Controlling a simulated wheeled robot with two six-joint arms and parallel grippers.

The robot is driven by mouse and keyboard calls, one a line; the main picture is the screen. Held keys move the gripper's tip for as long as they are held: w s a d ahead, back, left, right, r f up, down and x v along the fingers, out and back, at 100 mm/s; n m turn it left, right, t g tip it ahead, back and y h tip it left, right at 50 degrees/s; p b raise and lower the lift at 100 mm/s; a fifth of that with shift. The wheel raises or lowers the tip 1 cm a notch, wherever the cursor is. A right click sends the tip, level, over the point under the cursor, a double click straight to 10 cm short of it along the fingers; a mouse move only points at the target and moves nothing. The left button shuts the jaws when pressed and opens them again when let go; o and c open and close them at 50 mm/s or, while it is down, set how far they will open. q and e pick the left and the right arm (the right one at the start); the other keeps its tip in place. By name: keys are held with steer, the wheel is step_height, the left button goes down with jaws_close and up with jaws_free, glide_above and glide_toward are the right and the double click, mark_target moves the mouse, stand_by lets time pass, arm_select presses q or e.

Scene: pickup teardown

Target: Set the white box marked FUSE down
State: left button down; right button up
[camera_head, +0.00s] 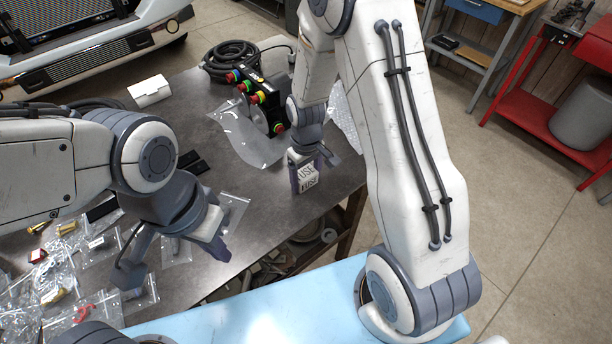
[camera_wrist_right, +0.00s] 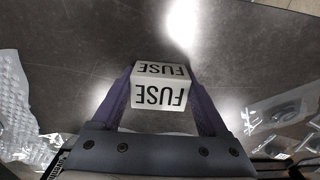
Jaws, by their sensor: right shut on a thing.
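The white box marked FUSE (camera_head: 308,178) is between the fingers of my right gripper (camera_head: 307,172), over the right part of the grey metal table. In the right wrist view the box (camera_wrist_right: 160,88) shows two faces lettered FUSE, with a purple finger of my right gripper (camera_wrist_right: 160,100) on each side. I cannot tell whether its underside touches the table. My left gripper (camera_head: 176,262) is open, with its fingers spread over small bags at the table's front left, and nothing shows between them.
A black control box with coloured buttons (camera_head: 258,95) and a clear bag (camera_head: 245,135) lie behind the right gripper. A coiled black cable (camera_head: 230,58) and a white box (camera_head: 149,90) are further back. Bare table (camera_head: 265,208) lies left of the FUSE box.

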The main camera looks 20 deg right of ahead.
mark_target(306, 175)
steer(key=o, duration=1.3)
steer(key=shift+r+p, duration=0.25)
steer(key=shift+p, duration=0.05)
steer(key=shift+r+b, duration=0.3)
steer(key=shift+r, duration=0.05)
step_height(306, 175, up, 10)
steer(key=b, duration=0.2)
steer(key=s+a+r+n, duration=0.1)
steer(key=s+a+r, duration=0.1)
steer(key=s+a, duration=0.2)
steer(key=s+a+r+n, duration=0.1)
steer(key=s+a+r, duration=0.1)
steer(key=s, duration=0.8)
steer(key=s+a+r+n+y, duration=0.1)
steer(key=s+a+r, duration=0.1)
steer(key=s+a, duration=0.3)
steer(key=s, duration=0.3)
steer(key=shift+a, duration=0.3)
steer(key=shift+w, duration=0.1)
